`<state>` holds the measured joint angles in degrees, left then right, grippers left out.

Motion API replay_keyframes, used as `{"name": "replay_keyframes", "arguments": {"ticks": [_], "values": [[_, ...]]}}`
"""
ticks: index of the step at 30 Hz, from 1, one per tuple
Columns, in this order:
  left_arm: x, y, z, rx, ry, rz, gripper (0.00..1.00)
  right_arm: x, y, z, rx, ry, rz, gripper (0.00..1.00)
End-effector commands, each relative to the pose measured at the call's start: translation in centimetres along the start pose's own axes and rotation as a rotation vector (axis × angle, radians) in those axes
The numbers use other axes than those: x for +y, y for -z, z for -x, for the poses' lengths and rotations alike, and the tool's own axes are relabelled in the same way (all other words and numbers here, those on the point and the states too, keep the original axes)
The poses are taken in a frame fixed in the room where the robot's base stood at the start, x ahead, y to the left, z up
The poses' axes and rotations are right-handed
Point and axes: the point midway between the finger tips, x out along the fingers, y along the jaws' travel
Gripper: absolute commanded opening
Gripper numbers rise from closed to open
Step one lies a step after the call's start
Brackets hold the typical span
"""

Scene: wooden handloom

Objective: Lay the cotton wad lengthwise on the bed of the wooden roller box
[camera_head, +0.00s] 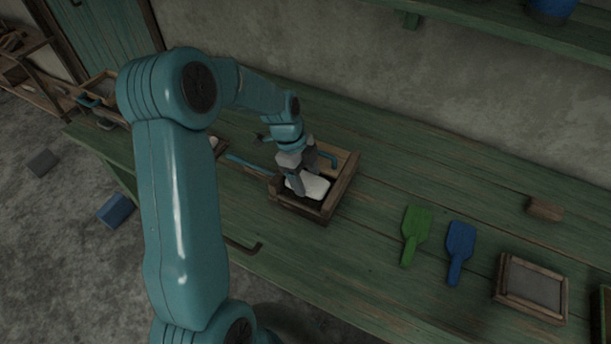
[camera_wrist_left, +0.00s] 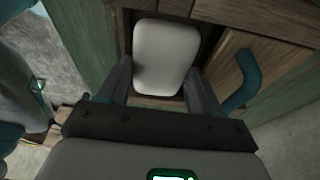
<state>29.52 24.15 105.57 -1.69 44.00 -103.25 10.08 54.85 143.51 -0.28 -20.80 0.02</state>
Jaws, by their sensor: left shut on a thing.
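The white cotton wad (camera_head: 312,186) is between the fingers of my left gripper (camera_head: 297,187), which is shut on it. The wad is at the wooden roller box (camera_head: 326,207), inside its rim and over the dark bed. In the left wrist view the wad (camera_wrist_left: 166,57) is a pale rounded block between the two dark fingers of the left gripper (camera_wrist_left: 160,80). I cannot tell whether the wad touches the bed. The roller box (camera_wrist_left: 225,48) also shows there, with a teal crank handle (camera_wrist_left: 243,80) beside the fingers. My right gripper is not seen.
The green plank table (camera_head: 400,170) holds a green paddle (camera_head: 414,232), a blue paddle (camera_head: 459,250), a framed grey panel (camera_head: 531,287) and a small brown block (camera_head: 544,208). A shelf (camera_head: 500,27) runs above at the back. The table between box and paddles is clear.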

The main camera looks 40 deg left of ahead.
Motion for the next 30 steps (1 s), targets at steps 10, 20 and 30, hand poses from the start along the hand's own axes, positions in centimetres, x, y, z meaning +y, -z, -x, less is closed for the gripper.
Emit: {"name": "replay_keyframes", "arguments": {"ticks": [10,20,30], "values": [[-0.05,0.02,0.05,0.000,0.002,0.000,0.94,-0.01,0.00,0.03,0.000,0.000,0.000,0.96],[-0.15,0.02,0.08,-0.001,0.005,-0.001,0.98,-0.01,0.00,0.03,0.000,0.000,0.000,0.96],[-0.27,0.02,0.14,-0.001,0.010,-0.001,1.00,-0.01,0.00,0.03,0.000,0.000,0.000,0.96]]}}
